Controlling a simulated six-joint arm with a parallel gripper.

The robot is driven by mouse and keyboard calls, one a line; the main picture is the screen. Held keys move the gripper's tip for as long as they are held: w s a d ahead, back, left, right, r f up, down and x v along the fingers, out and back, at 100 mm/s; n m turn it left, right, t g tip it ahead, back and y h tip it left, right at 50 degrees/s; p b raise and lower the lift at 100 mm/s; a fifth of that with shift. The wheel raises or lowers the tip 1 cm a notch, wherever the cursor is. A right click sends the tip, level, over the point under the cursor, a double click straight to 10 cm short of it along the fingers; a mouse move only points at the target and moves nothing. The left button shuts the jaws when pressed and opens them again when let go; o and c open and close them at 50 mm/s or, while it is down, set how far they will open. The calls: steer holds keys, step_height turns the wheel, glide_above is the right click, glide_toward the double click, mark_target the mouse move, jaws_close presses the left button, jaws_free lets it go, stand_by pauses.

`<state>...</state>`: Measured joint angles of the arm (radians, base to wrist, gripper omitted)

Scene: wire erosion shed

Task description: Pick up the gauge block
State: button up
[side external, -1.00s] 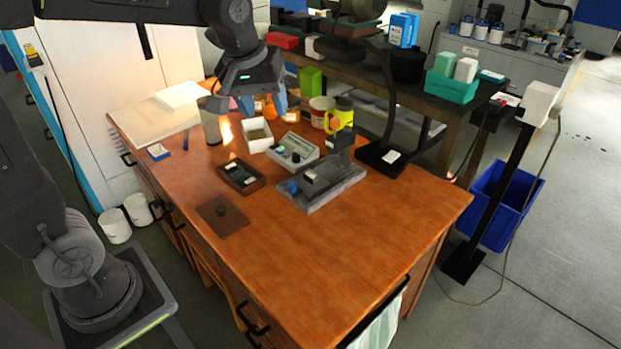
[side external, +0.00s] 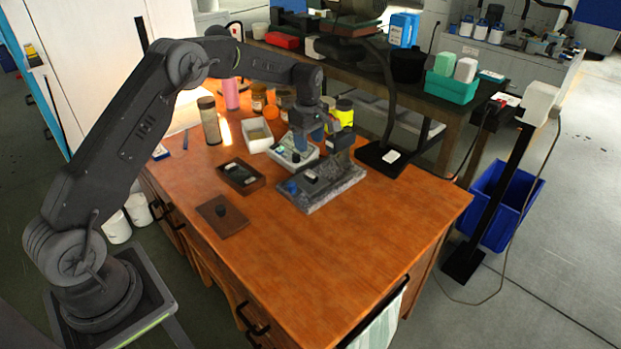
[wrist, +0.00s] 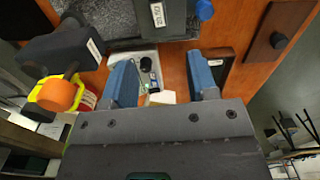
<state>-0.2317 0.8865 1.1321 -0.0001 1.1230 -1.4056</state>
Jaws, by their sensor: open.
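No piece is clearly recognisable as the gauge block. Small pale pieces lie in a dark wooden case (side external: 240,189) on the bench, and one of them may be it. In the wrist view the case (wrist: 226,54) is partly hidden behind my right-hand finger. My gripper (side external: 310,138) hangs over the grey instrument box, behind the granite plate, with its blue fingers pointing down. In the wrist view my gripper (wrist: 160,58) is open, with nothing held between its fingers. The instrument box (wrist: 148,70) shows below the gap.
A granite plate (side external: 332,193) with a dark stand lies right of the case. A brown lid (side external: 219,221) with a knob lies in front. A white open box (side external: 257,146), a glass jar (side external: 209,121) and a yellow-handled item (side external: 345,116) stand around. The front right bench is clear.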

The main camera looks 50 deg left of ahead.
mark_target(309, 175)
step_height(309, 175, down, 11)
steer(key=shift+w+f, duration=0.1)
steer(key=shift+f, duration=0.1)
stand_by(0.4)
steer(key=shift+c, duration=0.4)
jaws_close()
